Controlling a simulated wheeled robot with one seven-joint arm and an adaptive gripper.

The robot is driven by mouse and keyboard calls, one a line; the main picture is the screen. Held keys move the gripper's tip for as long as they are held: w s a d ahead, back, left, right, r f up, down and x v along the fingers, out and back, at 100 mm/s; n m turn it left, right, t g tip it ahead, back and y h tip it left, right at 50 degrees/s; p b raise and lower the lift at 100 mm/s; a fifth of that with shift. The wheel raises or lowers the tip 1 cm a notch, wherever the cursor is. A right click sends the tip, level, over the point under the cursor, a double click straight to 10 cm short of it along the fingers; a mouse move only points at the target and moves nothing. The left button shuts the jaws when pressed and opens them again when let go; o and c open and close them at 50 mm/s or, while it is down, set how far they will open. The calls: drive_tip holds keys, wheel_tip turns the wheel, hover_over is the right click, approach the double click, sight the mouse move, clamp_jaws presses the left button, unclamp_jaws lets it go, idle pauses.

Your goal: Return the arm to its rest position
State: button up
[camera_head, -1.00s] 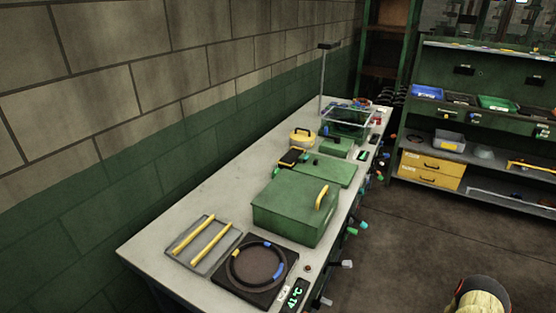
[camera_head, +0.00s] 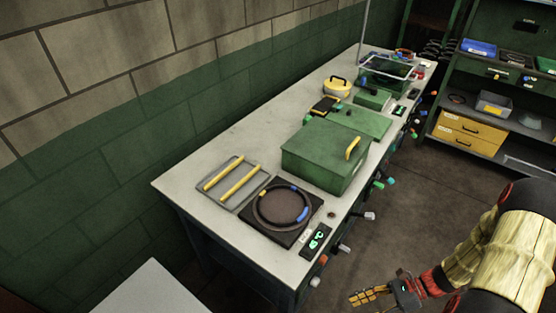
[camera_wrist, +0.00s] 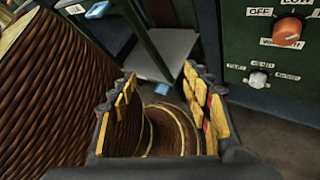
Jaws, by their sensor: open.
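My gripper (camera_head: 382,292) is at the lower right of the head view, low beside the front side of the workbench (camera_head: 180,189) and apart from it. Its yellow-padded fingers are open with nothing between them. The gripper also shows in the wrist view (camera_wrist: 165,110), fingers spread, with my own base or column behind them. My arm, in a tan ribbed sleeve, fills the right edge of the head view.
Knobs (camera_head: 369,216) stick out along the bench front near my arm. A green box (camera_head: 318,155), a black ring plate (camera_head: 285,238) and a rack with yellow bars (camera_head: 228,178) sit on the bench. A shelf with yellow drawers (camera_head: 470,133) stands beyond open floor (camera_head: 400,202).

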wheel_tip(320, 180, up, 21)
drive_tip(key=d+n+h, duration=0.2)
drive_tip(key=n+h, duration=0.8)
drive_tip(key=n, duration=0.5)
drive_tip(key=s+a+r+n+t+h, duration=0.1)
drive_tip(key=a+r+n+t, duration=0.2)
drive_tip(key=r, duration=0.5)
drive_tip(key=s+a+r+n+t+h, duration=0.1)
drive_tip(key=a+r+n+t, duration=0.2)
drive_tip(key=r, duration=0.6)
drive_tip(key=a+t, duration=0.1)
drive_tip(key=a, duration=0.1)
drive_tip(key=shift+s+a+r, duration=0.15)
drive_tip(key=shift+a+r, duration=0.1)
drive_tip(key=shift+a, duration=0.15)
